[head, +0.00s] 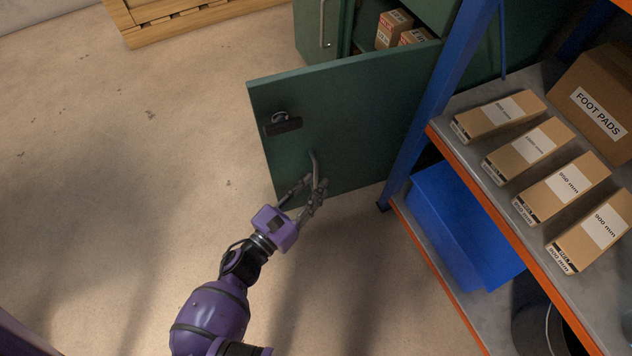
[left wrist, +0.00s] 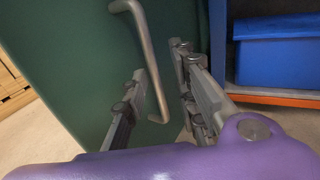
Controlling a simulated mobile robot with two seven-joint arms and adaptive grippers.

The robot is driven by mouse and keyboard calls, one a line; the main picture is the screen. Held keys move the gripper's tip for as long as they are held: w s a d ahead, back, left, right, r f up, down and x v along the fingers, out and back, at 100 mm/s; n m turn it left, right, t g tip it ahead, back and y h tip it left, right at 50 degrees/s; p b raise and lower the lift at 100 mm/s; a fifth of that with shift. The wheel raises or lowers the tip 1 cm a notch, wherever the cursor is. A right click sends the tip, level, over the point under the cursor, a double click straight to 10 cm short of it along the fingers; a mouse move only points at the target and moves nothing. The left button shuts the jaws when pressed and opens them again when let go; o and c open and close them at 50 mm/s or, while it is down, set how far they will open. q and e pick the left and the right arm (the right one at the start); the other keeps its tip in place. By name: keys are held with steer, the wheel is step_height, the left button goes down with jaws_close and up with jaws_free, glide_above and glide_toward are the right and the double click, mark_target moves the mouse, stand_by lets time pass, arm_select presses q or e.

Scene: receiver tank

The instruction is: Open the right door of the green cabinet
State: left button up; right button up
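The green cabinet (head: 322,25) stands at the top of the head view. Its right door (head: 350,110) is swung well out, and part of the inside shows behind it. The door bears a grey bar handle (head: 314,162) and a dark latch piece (head: 283,125). My left gripper (head: 314,184) is at the handle's lower end. In the left wrist view the handle (left wrist: 147,55) runs between the two spread fingers (left wrist: 160,75), with gaps visible, so the gripper looks open around it. Whether a finger touches the door is unclear. My right gripper is not in view.
A blue-and-orange shelf rack (head: 432,100) stands close right of the door, with several cartons (head: 522,145) and a blue bin (head: 455,225). Boxes (head: 392,28) sit inside the cabinet. A wooden pallet (head: 190,25) lies at the back. The floor (head: 120,150) to the left is clear.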

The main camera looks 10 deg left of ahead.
arm_select(q)
steer(key=v, duration=1)
steer(key=shift+s, duration=0.2)
steer(key=shift+c, duration=0.4)
